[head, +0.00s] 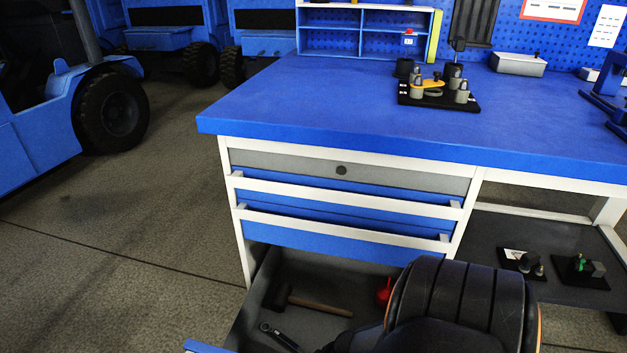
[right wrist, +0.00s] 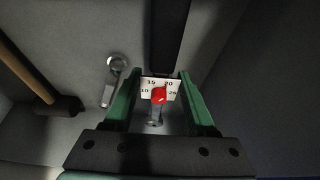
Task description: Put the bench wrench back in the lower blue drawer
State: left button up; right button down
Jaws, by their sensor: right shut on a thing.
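The lower blue drawer (head: 249,300) is pulled open under the bench; a bit of its blue front shows at the bottom edge of the head view. My right gripper (right wrist: 160,80), with green fingers, is shut on what I take as the bench wrench (right wrist: 168,42), a dark bar with a white numbered scale and a red pointer. The drawer's grey floor shows beyond it; I cannot tell whether the wrench touches it. In the head view my right arm hides this gripper. A dark wrench end (head: 272,331) shows in the drawer there. My left gripper is out of view.
A hammer (head: 318,305) and a red object (head: 384,291) lie in the drawer. The right wrist view shows the hammer (right wrist: 58,106) and a ring-ended metal wrench (right wrist: 112,82). Closed drawers (head: 330,238) sit above. The blue benchtop (head: 300,105) carries a black fixture (head: 440,98).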

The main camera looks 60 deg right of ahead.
jog(key=shift+f, duration=0.5)
jog(key=shift+c, duration=0.8)
grip_release()
jog(key=shift+o, duration=0.2)
jog(key=shift+s, duration=0.1)
